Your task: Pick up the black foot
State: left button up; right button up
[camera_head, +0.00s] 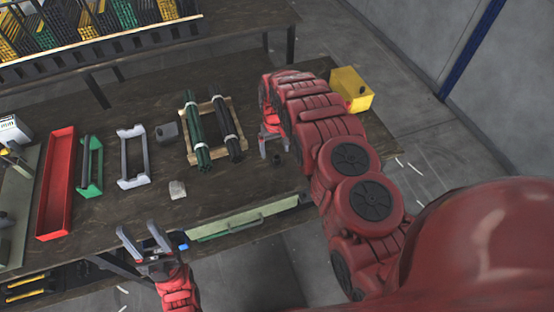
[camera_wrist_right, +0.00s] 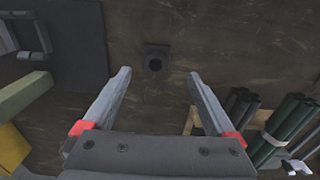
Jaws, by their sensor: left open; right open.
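The black foot (camera_head: 277,159) is a small dark piece lying on the dark table, just in front of my right gripper in the head view. In the right wrist view the black foot (camera_wrist_right: 155,58) shows a square base with a round dark part, just beyond the fingertips and between their lines. My right gripper (camera_head: 273,148) is open and empty above the table; its two fingers (camera_wrist_right: 159,75) are spread apart. My left gripper (camera_head: 137,229) is open and empty near the table's front edge, far left of the foot.
Left of the foot lies a wooden frame (camera_head: 190,157) with bundled green (camera_head: 197,135) and black rods (camera_head: 229,130). A yellow box (camera_head: 350,88) stands behind my right arm. A light grey block (camera_head: 177,190), grey frame (camera_head: 122,160), green holder (camera_head: 90,165) and red tray (camera_head: 55,190) are further left.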

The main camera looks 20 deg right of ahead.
aim_at(277, 157)
jog(key=shift+s+d+f+p, duration=0.15)
jog(key=shift+d+f+p, duration=0.05)
jog(key=shift+f+p, duration=0.5)
jog(key=shift+d+f, duration=0.15)
jog(key=shift+f, duration=0.6)
jog(key=shift+f+b, duration=0.3)
jog(key=shift+f, duration=0.9)
jog(key=c, duration=1.4)
jog(key=shift+r, duration=0.15)
